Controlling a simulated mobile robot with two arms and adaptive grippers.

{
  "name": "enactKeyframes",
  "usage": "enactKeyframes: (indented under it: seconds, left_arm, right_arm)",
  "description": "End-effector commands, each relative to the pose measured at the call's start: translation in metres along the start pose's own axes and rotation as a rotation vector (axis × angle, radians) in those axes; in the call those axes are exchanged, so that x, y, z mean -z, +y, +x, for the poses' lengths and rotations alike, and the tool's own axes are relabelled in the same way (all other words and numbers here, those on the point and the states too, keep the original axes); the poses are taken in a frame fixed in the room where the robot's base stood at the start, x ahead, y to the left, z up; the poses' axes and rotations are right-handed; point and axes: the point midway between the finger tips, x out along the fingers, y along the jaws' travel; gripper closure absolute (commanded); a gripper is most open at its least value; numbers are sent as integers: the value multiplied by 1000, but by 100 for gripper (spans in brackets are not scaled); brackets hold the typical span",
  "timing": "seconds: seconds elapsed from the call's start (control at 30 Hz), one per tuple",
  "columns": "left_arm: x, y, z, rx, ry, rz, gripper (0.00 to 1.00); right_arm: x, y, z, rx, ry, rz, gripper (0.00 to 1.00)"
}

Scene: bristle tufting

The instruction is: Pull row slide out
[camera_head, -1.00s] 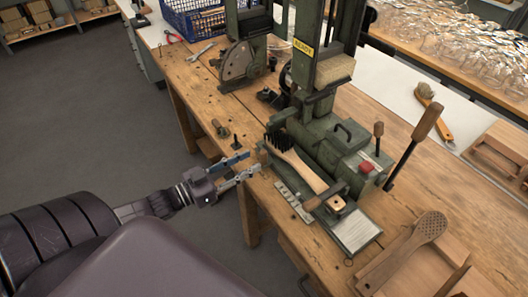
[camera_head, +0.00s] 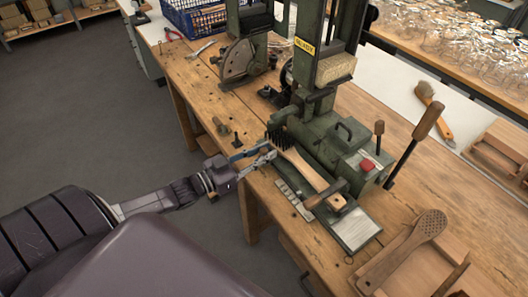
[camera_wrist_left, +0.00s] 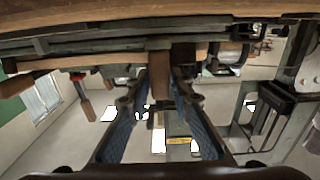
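The green tufting machine (camera_head: 318,140) stands on the wooden bench. A brush with a wooden handle (camera_head: 303,168) and black bristles (camera_head: 277,139) lies along its front. My left gripper (camera_head: 271,149) is at the machine's front edge, by the bristle end of the brush. In the left wrist view its two fingers (camera_wrist_left: 158,88) are apart, with a brown wooden knob (camera_wrist_left: 159,82) between them, seemingly not clamped. I take this knob to be on the row slide; in the head view the gripper and brush hide it. My right gripper is not in view.
A tall lever with a wooden handle (camera_head: 427,119) and a red button (camera_head: 367,165) are on the machine's right. A perforated wooden paddle (camera_head: 430,225) lies at the front right. The floor left of the bench is clear.

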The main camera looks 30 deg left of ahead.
Motion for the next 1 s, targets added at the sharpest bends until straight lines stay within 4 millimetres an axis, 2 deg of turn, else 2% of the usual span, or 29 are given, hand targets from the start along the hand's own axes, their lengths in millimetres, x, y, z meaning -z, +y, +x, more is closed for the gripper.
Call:
enactKeyframes:
  seconds: [0.03,0.17,0.5,0.57,0.8,1.0]
  left_arm:
    - [0,0,0,0,0,0,88]
    - [0,0,0,0,0,0,100]
    - [1,3,0,0,0,-2,100]
    - [2,10,0,0,1,-4,100]
    - [3,57,-1,1,0,-6,100]
    - [0,70,0,-1,0,-1,100]
  right_arm:
    - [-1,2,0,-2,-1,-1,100]
    - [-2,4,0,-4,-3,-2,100]
    - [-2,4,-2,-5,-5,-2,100]
    - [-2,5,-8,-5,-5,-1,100]
    - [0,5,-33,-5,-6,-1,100]
    - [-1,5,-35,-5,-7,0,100]
